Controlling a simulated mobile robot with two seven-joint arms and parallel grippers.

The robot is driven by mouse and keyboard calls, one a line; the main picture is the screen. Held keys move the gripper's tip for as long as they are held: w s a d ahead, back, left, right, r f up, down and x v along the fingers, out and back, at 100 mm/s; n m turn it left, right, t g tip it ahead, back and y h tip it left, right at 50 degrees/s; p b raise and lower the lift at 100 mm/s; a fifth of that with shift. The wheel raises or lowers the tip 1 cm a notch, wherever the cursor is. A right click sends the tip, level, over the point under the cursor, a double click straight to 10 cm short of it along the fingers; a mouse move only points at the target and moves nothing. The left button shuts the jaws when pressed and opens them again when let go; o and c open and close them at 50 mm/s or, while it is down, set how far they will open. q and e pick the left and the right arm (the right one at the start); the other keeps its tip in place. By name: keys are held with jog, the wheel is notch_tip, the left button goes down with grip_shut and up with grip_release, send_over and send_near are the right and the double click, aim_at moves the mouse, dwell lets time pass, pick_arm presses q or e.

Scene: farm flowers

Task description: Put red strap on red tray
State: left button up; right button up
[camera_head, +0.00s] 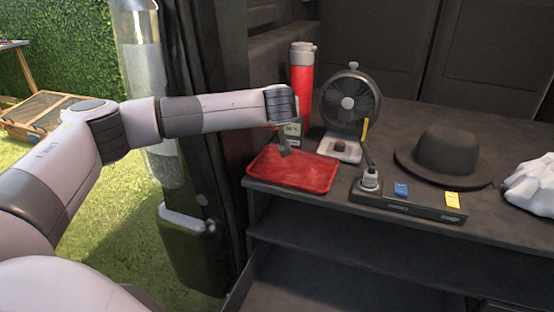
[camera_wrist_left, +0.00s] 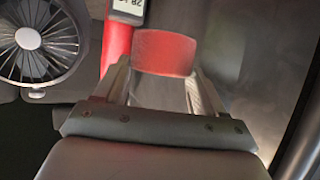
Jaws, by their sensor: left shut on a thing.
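The red strap (camera_wrist_left: 165,52) shows in the left wrist view as a red band between the fingertips of my left gripper (camera_wrist_left: 165,78), which is shut on it. In the head view my left gripper (camera_head: 286,148) points down above the back part of the red tray (camera_head: 300,178). The strap cannot be made out there. The tray is shallow and lies at the left end of the dark counter, near its front edge. Its inside looks empty. My right gripper is in neither view.
To the right are a dark power strip (camera_head: 415,206), a black hat (camera_head: 443,157) and a white bag (camera_head: 532,186). A dark post (camera_head: 215,130) rises left of the counter.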

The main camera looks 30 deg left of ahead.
pick_arm(q)
notch_tip(320, 180, down, 8)
jog(key=shift+f+b, duration=0.2)
jog(key=shift+b, duration=0.4)
notch_tip(320, 180, down, 4)
jog(key=shift+r+b, duration=0.2)
jog(key=shift+b, duration=0.2)
jog(key=shift+f, duration=0.3)
jog(key=o, duration=1.2)
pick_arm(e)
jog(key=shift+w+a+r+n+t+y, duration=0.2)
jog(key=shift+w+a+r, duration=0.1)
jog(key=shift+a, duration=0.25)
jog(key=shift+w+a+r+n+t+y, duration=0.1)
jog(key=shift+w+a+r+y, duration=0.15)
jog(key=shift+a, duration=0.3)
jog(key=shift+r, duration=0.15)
